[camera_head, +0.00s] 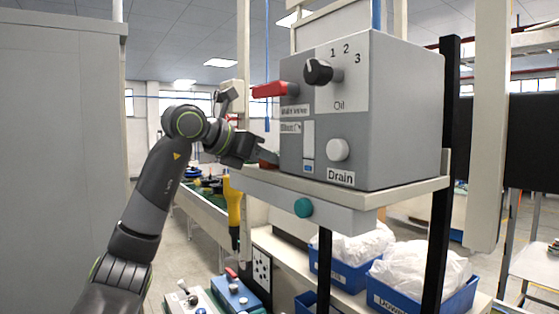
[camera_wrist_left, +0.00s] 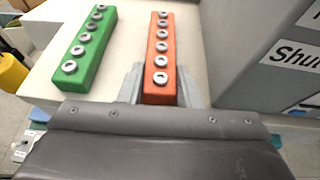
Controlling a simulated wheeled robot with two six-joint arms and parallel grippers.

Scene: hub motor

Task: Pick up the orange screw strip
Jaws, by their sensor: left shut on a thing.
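The orange screw strip (camera_wrist_left: 160,45) is a long bar with several grey screws in a row along its top. In the left wrist view it lies on a pale shelf. My left gripper (camera_wrist_left: 161,85) has one finger on each side of its near end and is shut on it. In the head view my left gripper (camera_head: 268,157) reaches to the left side of the grey box, and only a small orange-red bit of the strip (camera_head: 268,165) shows there. My right gripper is not in view.
A green screw strip (camera_wrist_left: 84,45) lies left of the orange one, a small gap apart. The grey control box (camera_head: 370,110) stands close on the right, with a red handle (camera_head: 270,90) sticking out. A yellow tool (camera_head: 233,208) hangs below. Blue bins (camera_head: 340,272) stand underneath.

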